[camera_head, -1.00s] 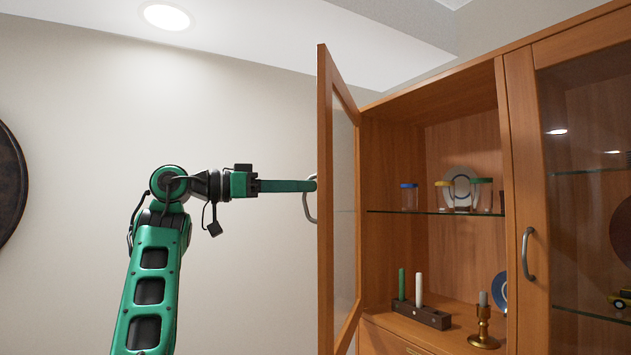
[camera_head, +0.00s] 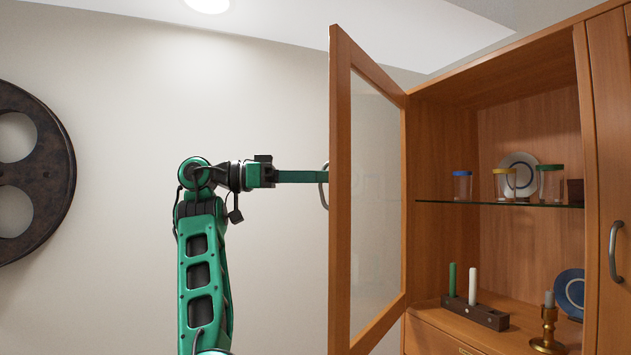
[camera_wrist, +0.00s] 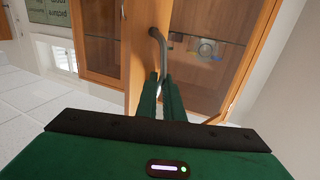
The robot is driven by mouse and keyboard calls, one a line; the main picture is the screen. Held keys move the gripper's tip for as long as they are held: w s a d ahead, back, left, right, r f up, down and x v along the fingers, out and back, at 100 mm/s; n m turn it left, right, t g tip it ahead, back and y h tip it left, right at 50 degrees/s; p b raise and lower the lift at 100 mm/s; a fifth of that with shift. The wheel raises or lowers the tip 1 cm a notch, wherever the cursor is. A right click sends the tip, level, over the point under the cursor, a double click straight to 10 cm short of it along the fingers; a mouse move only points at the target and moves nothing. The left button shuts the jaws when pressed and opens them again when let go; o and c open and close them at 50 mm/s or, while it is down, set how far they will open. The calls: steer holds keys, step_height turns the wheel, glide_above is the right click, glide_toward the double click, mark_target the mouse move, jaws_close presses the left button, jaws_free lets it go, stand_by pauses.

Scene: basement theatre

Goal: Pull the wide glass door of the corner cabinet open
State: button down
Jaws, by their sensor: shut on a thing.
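The wide glass door (camera_head: 341,230) of the wooden cabinet stands swung well out, its inner face and glass pane (camera_head: 376,180) towards the head camera. Its curved grey metal handle (camera_head: 324,196) is on the outer face, partly hidden behind the door's edge. My gripper (camera_head: 322,177) reaches it from the left and is shut on the handle. In the wrist view the fingers (camera_wrist: 160,82) close together at the lower part of the handle (camera_wrist: 156,36), with the wooden door frame behind.
The open compartment holds jars and a plate on a glass shelf (camera_head: 500,203), with a candle block (camera_head: 475,313) and brass candlestick (camera_head: 548,330) below. A second door (camera_head: 605,150) at the right is shut. A large film reel (camera_head: 58,180) hangs on the left wall.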

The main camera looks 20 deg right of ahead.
steer(key=shift+w+d+f, duration=0.1)
steer(key=shift+d+f, duration=0.05)
steer(key=shift+d, duration=0.3)
steer(key=c, duration=1.9)
jaws_free()
steer(key=shift+d, duration=0.2)
steer(key=shift+a, duration=0.25)
steer(key=shift+s, duration=0.2)
